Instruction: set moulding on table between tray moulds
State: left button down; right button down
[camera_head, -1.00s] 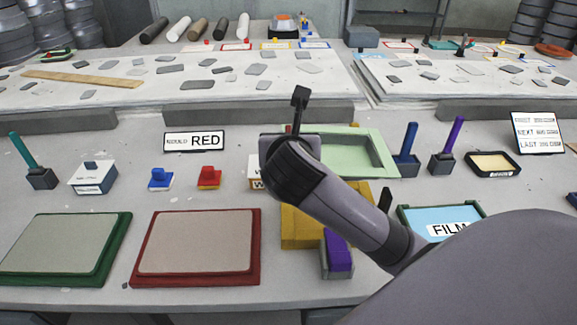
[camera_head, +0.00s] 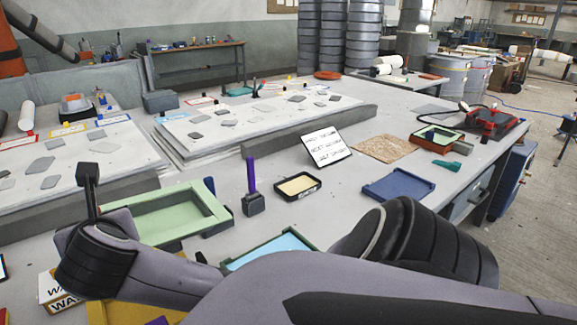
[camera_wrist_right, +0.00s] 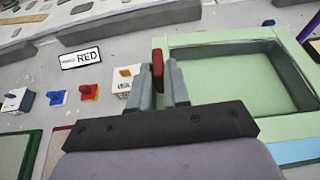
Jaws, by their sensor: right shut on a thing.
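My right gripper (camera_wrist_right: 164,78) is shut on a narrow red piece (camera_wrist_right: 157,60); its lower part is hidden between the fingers. This may be the moulding, but too little shows to be sure. A light green tray-like frame (camera_wrist_right: 180,45) lies just right of the fingers; it also shows in the head view (camera_head: 150,224). I cannot tell whether the red piece touches it. At the lower left of the wrist view are the edges of a green tray mould (camera_wrist_right: 33,150) and a red tray mould (camera_wrist_right: 50,158). My left gripper is not in view.
The RED sign (camera_wrist_right: 80,58), a blue block (camera_wrist_right: 57,97) and a red block (camera_wrist_right: 89,92) stand left of the gripper. In the head view, a purple-handled tool (camera_head: 252,180), a shallow black tray (camera_head: 298,186) and a blue tray (camera_head: 400,186) stand to the right.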

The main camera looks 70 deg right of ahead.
aim_at(341, 219)
jog(key=k+l, duration=0.15)
jog(key=l, duration=0.2)
jog(key=k+l, duration=0.15)
jog(key=l, duration=0.2)
jog(key=k+l, duration=0.15)
jog(key=l, duration=0.15)
jog(key=k+l, duration=0.15)
jog(key=l, duration=0.2)
jog(key=k+l, duration=0.15)
jog(key=l, duration=0.2)
jog(key=k+l, duration=0.15)
jog(key=l, duration=0.2)
